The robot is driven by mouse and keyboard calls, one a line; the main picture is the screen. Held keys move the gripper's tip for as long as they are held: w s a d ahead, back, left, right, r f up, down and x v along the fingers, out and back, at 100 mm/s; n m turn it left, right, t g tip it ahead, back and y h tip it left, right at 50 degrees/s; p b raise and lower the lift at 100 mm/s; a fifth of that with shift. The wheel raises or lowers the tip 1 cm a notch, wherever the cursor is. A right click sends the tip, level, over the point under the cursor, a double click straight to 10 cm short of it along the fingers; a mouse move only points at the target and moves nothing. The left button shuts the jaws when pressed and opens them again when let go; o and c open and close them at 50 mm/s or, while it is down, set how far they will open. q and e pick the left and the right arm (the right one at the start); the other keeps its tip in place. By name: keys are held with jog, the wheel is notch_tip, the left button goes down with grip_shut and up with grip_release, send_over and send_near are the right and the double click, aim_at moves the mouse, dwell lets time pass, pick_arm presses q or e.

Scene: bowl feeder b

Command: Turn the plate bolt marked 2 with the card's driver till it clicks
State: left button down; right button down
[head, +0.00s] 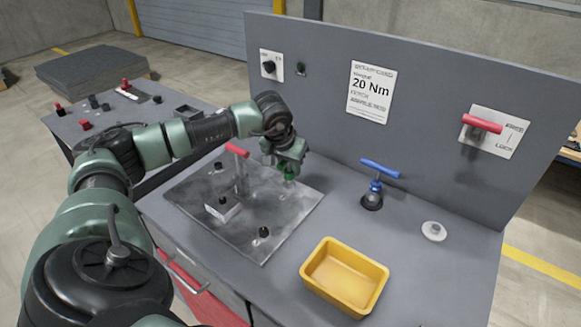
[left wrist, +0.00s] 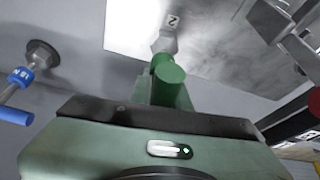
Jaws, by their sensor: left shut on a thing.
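The metal plate (head: 270,232) lies on the bench with several dark bolts on it. My left gripper (head: 288,158) is over its far right corner, shut on a green driver (head: 290,172). In the left wrist view the green driver (left wrist: 169,74) points at a grey hex piece (left wrist: 163,42) beside a tag marked 2 (left wrist: 172,20). I cannot tell whether the driver is seated on a bolt; the gripper hides most of it. The card (head: 370,92) on the back panel reads 20 Nm. My right gripper is not in view.
A red-handled driver (head: 237,150) stands near the plate's far edge. A yellow tray (head: 345,275) is at the front, a round grey fitting (head: 433,231) at the right. A red lever (head: 482,123) juts from the panel.

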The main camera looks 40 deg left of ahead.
pick_arm(q)
jog(key=shift+d+m+h, duration=0.1)
jog(key=shift+m+h, duration=0.3)
jog(key=shift+m, duration=0.8)
jog(key=shift+d+m+h, duration=0.1)
jog(key=shift+m+h, duration=0.3)
jog(key=shift+m, duration=0.4)
jog(key=shift+n+y+b, duration=0.4)
jog(key=shift+n+b, duration=0.1)
jog(key=shift+n, duration=1)
jog(key=shift+r, duration=0.15)
jog(key=shift+r+p, duration=1.55)
jog(key=shift+r, duration=0.7)
